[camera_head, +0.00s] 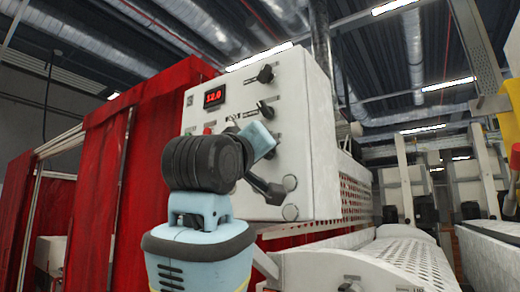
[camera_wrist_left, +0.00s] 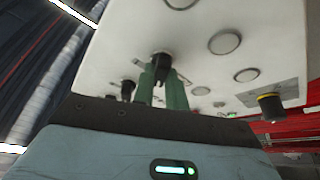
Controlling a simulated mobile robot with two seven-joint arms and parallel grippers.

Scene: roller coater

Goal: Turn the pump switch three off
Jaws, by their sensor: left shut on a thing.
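The white control box (camera_head: 230,90) fills the middle of the head view, with a red lit display (camera_head: 214,96) and a column of black rotary switches. The upper switch (camera_head: 265,73) and the one below it (camera_head: 266,109) show clear of my arm. My left gripper (camera_wrist_left: 161,78) has its two green fingers closed around a black switch knob (camera_wrist_left: 160,61) on the panel, seen in the wrist view. In the head view my light-blue hand (camera_head: 258,138) covers this part of the panel. The held knob's pointer direction and label cannot be read. My right gripper is not in view.
Other black knobs (camera_wrist_left: 127,88) stand beside the gripped one. Round grey caps (camera_wrist_left: 225,42) and a yellow-and-black knob (camera_wrist_left: 270,106) are on the same panel. Red curtains (camera_head: 95,190) hang left of the box. White perforated machine covers (camera_head: 405,260) extend at lower right.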

